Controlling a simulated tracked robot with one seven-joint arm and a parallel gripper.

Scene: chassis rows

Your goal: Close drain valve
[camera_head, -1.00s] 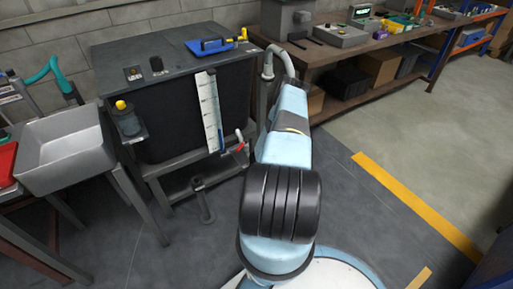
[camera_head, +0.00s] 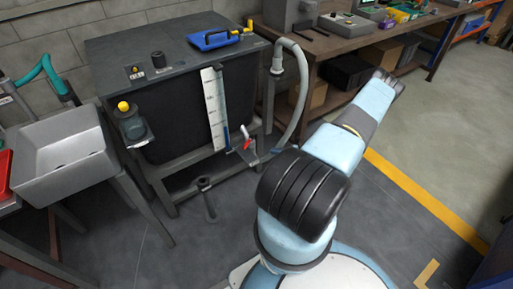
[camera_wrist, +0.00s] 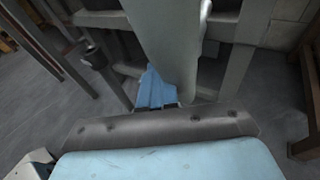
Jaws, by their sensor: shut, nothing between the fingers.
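The drain valve has a small red lever (camera_head: 248,144), seen in the head view low at the front right of the dark tank (camera_head: 178,118). The lever stands tilted, beside the pale end of the gauge strip. My arm reaches to the right of the valve, clear of it, and hides my gripper in the head view. In the wrist view, the blue fingers of my gripper (camera_wrist: 155,90) appear together with nothing between them. I cannot make out the red lever in the wrist view.
A grey hose (camera_head: 301,95) runs down the tank's right side. A white gauge strip (camera_head: 212,105) is on its front. A grey sink (camera_head: 62,155) stands left. A workbench (camera_head: 345,50) stands behind right. A black floor pipe (camera_head: 207,200) stands before the tank. Floor at right is clear.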

